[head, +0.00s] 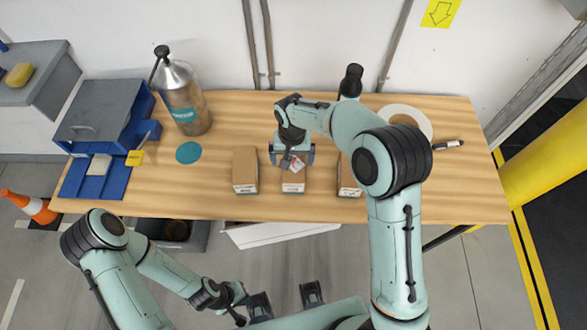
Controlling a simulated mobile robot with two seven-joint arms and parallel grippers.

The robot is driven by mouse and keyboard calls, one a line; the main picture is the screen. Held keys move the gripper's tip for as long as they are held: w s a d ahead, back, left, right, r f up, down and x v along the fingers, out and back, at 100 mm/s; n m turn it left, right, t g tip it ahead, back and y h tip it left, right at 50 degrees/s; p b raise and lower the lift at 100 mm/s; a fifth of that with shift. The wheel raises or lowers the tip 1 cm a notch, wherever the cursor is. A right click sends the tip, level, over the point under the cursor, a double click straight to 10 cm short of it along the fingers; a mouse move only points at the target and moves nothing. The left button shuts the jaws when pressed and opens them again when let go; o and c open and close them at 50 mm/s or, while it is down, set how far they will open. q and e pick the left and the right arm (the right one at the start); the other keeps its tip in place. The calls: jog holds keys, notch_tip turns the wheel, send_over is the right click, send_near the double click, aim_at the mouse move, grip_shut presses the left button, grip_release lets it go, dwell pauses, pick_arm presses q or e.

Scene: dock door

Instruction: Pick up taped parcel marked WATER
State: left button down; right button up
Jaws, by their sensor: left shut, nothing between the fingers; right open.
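Three brown taped parcels stand in a row on the wooden table: a left one (245,172), a middle one (293,182) and a right one (347,178). Each has a white label on its near face, with print too small to read, so I cannot tell which is marked WATER. My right gripper (293,158) is open over the middle parcel and hides its far part; I cannot tell whether it touches. My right arm partly covers the right parcel. My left gripper (240,306) is shut and empty, low in front of the table.
A white ring (424,120) and black marker (448,145) are at the right. A dark bottle (351,80) stands behind my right arm. The table's front right is clear.

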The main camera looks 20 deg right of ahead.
aim_at(294, 163)
jog(key=shift+d+f, duration=0.2)
jog(key=shift+f, duration=2.55)
jog(key=shift+r, duration=0.1)
jog(key=c, duration=1.3)
